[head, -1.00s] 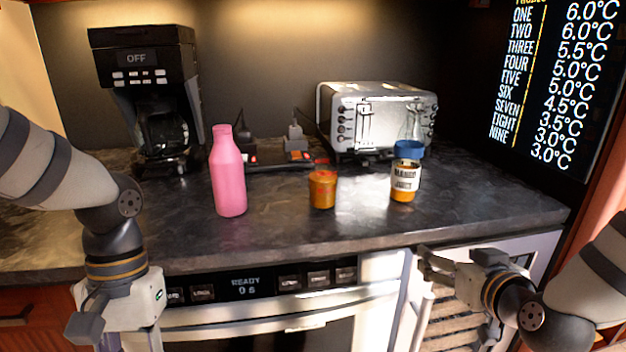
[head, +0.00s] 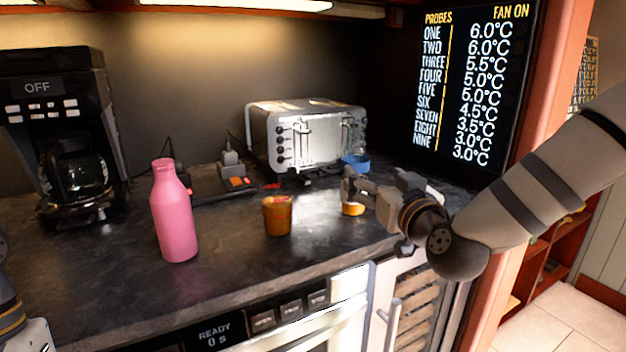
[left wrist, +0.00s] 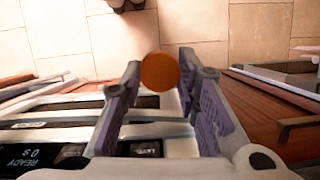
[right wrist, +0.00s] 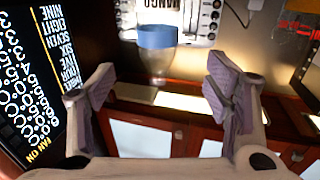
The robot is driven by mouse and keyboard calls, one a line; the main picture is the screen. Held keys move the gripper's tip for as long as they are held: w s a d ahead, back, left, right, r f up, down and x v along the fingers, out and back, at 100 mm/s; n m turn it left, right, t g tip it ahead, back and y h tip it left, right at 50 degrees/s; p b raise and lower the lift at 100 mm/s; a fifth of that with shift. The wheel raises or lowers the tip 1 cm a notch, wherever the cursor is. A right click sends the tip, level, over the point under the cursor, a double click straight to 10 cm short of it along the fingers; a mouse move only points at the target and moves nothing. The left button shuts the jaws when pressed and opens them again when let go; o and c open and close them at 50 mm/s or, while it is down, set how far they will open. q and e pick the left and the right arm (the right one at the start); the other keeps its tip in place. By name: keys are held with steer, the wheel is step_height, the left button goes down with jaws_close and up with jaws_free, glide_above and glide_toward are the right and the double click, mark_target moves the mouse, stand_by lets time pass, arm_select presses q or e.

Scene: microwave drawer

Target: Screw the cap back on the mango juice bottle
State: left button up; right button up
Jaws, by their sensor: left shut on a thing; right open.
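The mango juice bottle stands upright on the counter; its blue band (head: 355,161) and orange base (head: 353,209) show around my right gripper (head: 347,186), which hides its label. In the right wrist view the bottle appears upside down, with its blue band (right wrist: 157,37) and clear, uncapped neck (right wrist: 158,65) ahead between the fingers. That gripper (right wrist: 158,85) is open, and I cannot tell whether it touches the bottle. In the left wrist view my left gripper (left wrist: 160,65) holds a round orange cap (left wrist: 160,72) between its fingertips. In the head view only part of the left arm shows.
A pink bottle (head: 173,215) and an amber jar (head: 278,215) stand on the counter (head: 110,275) left of the juice bottle. A toaster (head: 305,135) stands behind, a coffee maker (head: 60,130) at left. A dark display wall (head: 470,90) rises at right.

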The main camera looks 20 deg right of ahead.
mark_target(361, 164)
arm_select(q)
steer(key=shift+f, duration=0.6)
arm_select(e)
steer(key=w, duration=0.4)
steer(key=w+d, duration=0.1)
steer(key=w, duration=0.1)
steer(key=shift+f, duration=0.2)
steer(key=shift+w, duration=0.1)
steer(key=shift+r, duration=0.15)
steer(key=w, duration=0.1)
steer(key=w+d+b, duration=0.1)
steer(key=w, duration=0.2)
steer(key=shift+w+d+f+b, duration=0.25)
steer(key=shift+f+b, duration=0.05)
steer(key=shift+f, duration=0.1)
steer(key=shift+w+r, duration=0.1)
steer(key=shift+w, duration=0.2)
arm_select(q)
step_height(361, 164, down, 3)
steer(key=shift+s+r+g, duration=0.1)
steer(key=shift+g, duration=0.4)
arm_select(e)
steer(key=shift+s+r, duration=0.1)
steer(key=shift+r, duration=0.15)
